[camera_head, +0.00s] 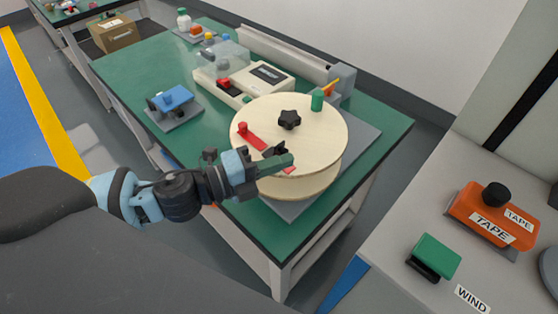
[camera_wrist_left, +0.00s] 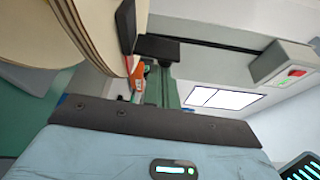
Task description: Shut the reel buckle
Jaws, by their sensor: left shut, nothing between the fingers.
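The cream reel (camera_head: 315,130) lies flat on the green bench, with a black star knob (camera_head: 289,119) at its middle. A red buckle lever (camera_head: 252,138) with a round red knob lies on the top disc, left of the star knob. A small red piece also shows by my fingertips at the disc's front edge. My left gripper (camera_head: 281,160) is shut and empty at that front edge; whether it touches the disc I cannot tell. In the left wrist view the reel's layered rim (camera_wrist_left: 105,35) is close at the upper left. My right gripper is in neither view.
A blue-topped fixture (camera_head: 173,103) and a cream device (camera_head: 262,78) sit behind on the bench. A side counter at the right holds a green block (camera_head: 437,254) and an orange tape unit (camera_head: 492,217).

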